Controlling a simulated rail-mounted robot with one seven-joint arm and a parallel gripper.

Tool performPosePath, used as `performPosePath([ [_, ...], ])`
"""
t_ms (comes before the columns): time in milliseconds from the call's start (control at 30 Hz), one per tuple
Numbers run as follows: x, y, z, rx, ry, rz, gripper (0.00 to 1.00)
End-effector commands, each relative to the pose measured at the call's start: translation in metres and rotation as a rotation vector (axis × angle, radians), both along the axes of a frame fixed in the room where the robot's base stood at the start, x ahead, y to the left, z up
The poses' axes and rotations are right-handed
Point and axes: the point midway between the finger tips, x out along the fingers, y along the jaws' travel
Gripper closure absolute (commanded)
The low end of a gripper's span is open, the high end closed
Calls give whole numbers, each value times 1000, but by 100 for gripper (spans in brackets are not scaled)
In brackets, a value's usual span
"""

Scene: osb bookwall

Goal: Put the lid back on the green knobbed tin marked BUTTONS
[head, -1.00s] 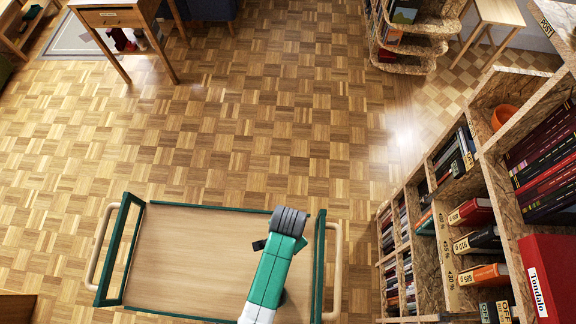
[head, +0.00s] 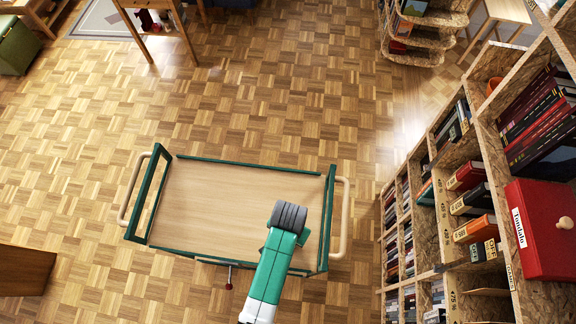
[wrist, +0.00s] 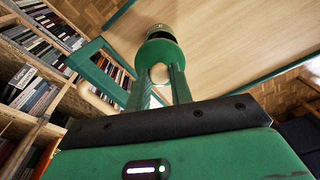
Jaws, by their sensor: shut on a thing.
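My gripper (wrist: 160,84) shows in the wrist view, its two green fingers shut on a pale round knob. The knob belongs to a green rounded piece (wrist: 157,50) that looks like the tin's lid, just beyond the fingertips. A small dark and pale part shows past the lid and I cannot tell what it is. In the head view the fingers and lid are hidden behind my arm, which reaches over the right front of the green-framed cart (head: 220,190).
The cart's visible wooden top is bare. A tall bookshelf (head: 470,150) stands close on the right, with a red knobbed box (head: 545,235) on it. A wooden desk (head: 160,5) is at the back left. The parquet floor between is open.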

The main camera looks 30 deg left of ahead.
Motion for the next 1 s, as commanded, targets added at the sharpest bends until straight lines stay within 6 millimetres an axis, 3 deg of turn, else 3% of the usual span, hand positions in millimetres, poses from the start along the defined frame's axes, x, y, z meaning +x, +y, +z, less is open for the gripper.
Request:
performPosePath([
  [267,0,0,-17,0,0,-1,100],
  [700,0,0,-61,0,1,-2,100],
  [1000,0,0,-64,0,1,-2,100],
])
